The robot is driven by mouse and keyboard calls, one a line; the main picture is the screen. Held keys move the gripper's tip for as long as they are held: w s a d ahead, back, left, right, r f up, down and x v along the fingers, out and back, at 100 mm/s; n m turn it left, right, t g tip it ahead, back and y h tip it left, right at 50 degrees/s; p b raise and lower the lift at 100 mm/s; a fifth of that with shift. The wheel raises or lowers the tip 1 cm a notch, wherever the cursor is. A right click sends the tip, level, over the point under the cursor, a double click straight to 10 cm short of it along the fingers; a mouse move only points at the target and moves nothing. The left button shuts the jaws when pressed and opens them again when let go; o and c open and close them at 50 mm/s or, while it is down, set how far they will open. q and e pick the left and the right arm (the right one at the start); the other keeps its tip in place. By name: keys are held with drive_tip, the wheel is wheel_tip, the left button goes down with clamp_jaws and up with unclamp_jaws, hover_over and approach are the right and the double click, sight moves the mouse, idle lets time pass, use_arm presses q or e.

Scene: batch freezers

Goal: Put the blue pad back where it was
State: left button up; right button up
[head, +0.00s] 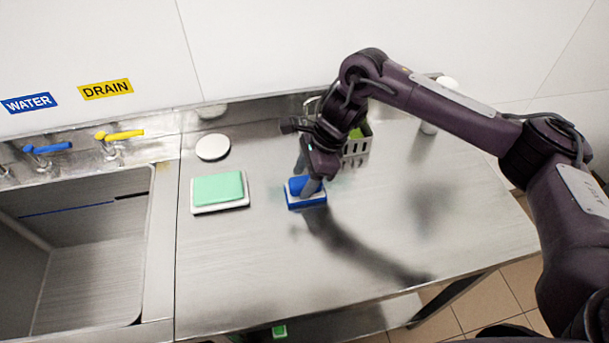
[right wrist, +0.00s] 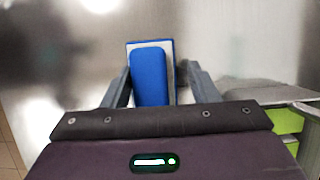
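The blue pad (head: 292,201) lies on the steel counter, right of the green pad. In the right wrist view the blue pad (right wrist: 150,72) shows a rounded blue grip on a pale layer with a blue edge. My right gripper (head: 306,178) is low over it, pointing down. In the right wrist view its fingers (right wrist: 158,70) stand apart on either side of the blue grip, with a gap on the right side. One finger hides part of the pad in the head view. My left gripper is not in view.
A green pad (head: 218,188) on a white tray (head: 222,208) and a white round disc (head: 212,147) are to the left. A grey slotted caddy (head: 356,148) stands behind my gripper. The sink (head: 80,260) is far left. The front-right counter is clear.

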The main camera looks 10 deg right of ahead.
sight(305, 175)
drive_tip(key=shift+r, duration=0.25)
drive_tip(key=b+v, duration=0.1)
drive_tip(key=v, duration=0.4)
drive_tip(key=shift+d, duration=0.1)
drive_tip(key=v, duration=0.6)
drive_tip(key=shift+r, duration=0.3)
drive_tip(key=shift+d, duration=0.15)
